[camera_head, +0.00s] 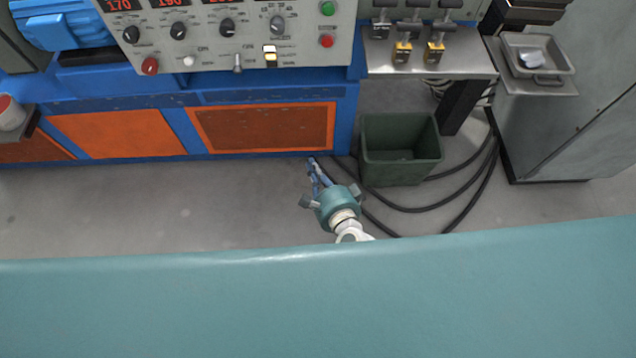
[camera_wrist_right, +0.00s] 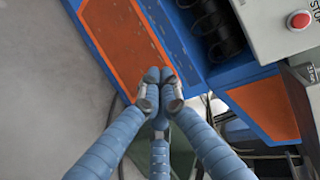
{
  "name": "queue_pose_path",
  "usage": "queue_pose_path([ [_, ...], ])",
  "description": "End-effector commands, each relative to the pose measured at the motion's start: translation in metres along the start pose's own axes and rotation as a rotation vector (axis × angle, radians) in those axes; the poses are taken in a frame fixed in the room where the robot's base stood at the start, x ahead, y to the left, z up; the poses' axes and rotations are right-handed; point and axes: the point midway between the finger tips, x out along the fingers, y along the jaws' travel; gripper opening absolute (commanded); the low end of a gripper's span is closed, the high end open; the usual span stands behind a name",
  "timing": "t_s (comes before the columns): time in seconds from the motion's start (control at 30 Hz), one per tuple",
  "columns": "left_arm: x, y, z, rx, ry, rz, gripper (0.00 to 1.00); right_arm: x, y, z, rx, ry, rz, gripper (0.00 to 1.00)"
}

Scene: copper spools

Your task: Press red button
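A small round red button (camera_head: 326,41) sits on the right part of the grey control panel (camera_head: 250,55), below a green button (camera_head: 327,8). In the right wrist view a red button (camera_wrist_right: 300,20) shows at the top right on a grey face, beside partly cut-off lettering. My right gripper (camera_head: 312,164) is in front of the blue bench, below and away from the panel. In the wrist view its blue fingers (camera_wrist_right: 158,78) come together at the tips, with nothing held between them. My left gripper is not in view.
The panel also has black knobs, a red knob (camera_head: 149,66) and switches. A dark green bin (camera_head: 401,150) stands right of the gripper, with black cables (camera_head: 455,195) on the floor. A metal shelf (camera_head: 430,65) with clamps is above the bin. Floor at left is clear.

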Motion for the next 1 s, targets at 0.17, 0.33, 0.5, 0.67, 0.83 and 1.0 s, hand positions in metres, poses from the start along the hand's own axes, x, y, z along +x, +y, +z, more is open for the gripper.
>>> queue_pose_path([
  [0.17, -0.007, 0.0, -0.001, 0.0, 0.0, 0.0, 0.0, -0.009, 0.03, -0.004, -0.135, -0.018, 0.076, 0.0],
  [0.33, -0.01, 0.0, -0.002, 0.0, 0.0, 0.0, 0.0, -0.014, 0.048, -0.007, -0.215, -0.033, 0.121, 0.0],
  [0.5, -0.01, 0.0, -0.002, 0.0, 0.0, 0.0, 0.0, -0.016, 0.055, -0.008, -0.245, -0.039, 0.137, 0.0],
  [0.67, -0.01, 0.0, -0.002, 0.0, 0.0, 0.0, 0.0, -0.016, 0.056, -0.008, -0.247, -0.04, 0.138, 0.0],
  [0.83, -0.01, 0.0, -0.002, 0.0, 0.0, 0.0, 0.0, -0.016, 0.056, -0.008, -0.246, -0.04, 0.137, 0.0],
  [1.0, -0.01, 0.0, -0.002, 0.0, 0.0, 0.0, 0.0, -0.016, 0.055, -0.008, -0.245, -0.039, 0.137, 0.0],
])
